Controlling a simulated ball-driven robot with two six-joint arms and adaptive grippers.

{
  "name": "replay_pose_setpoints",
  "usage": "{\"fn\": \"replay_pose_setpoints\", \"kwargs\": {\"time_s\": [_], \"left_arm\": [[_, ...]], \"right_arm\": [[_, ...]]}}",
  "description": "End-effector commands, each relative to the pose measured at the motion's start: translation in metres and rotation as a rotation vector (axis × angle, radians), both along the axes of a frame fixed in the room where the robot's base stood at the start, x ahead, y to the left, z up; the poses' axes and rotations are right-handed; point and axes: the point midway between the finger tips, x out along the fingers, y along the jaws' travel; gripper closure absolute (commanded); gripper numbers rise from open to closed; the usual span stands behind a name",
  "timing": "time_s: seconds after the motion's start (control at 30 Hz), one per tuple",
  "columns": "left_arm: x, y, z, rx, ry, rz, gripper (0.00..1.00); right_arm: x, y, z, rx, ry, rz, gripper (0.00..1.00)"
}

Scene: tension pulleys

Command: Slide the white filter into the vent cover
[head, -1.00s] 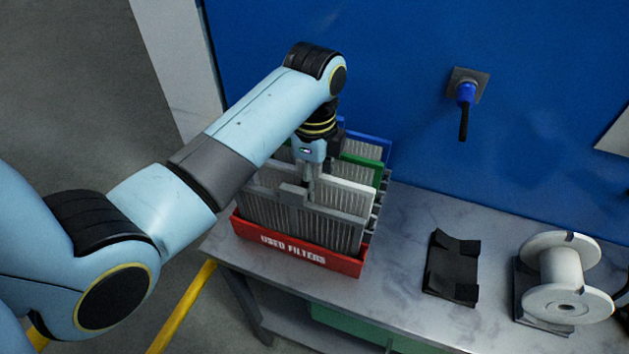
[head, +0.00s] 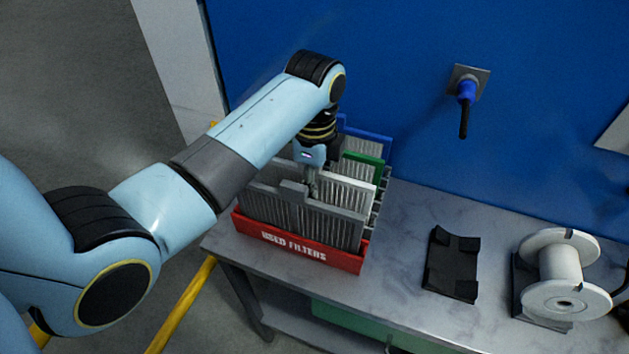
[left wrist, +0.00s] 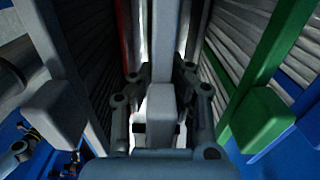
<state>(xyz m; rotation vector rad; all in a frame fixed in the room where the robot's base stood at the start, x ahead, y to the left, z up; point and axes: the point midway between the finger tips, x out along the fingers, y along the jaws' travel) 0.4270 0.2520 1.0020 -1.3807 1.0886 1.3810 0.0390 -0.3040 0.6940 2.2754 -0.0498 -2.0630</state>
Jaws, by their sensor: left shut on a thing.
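The white filter (head: 347,190) stands upright in a row of filters in the red bin marked "USED FILTERS". My left gripper (head: 311,190) reaches down into this row from above. In the left wrist view its fingers (left wrist: 163,105) are shut on the tab of the white filter (left wrist: 160,60). A grey filter (head: 300,218) stands in front of the white one, and a green-framed filter (head: 363,158) behind it. The white filter's lower part is hidden. I cannot make out a vent cover. My right gripper is not in view.
The red bin (head: 290,245) sits at the left end of the grey bench (head: 400,210). A blue-framed filter (head: 367,137) is at the back of the row. To the right are a black cradle (head: 453,265) and a white spool (head: 560,275). A blue wall stands behind.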

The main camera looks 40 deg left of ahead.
Motion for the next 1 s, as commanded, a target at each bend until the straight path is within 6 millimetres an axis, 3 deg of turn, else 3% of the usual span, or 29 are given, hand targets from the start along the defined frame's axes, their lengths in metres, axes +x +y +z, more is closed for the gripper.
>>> {"fn": "replay_pose_setpoints", "kwargs": {"time_s": [1.0], "left_arm": [[0.001,0.000,0.027,0.000,-0.002,0.000,1.00]], "right_arm": [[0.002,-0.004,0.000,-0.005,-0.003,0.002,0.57]]}}
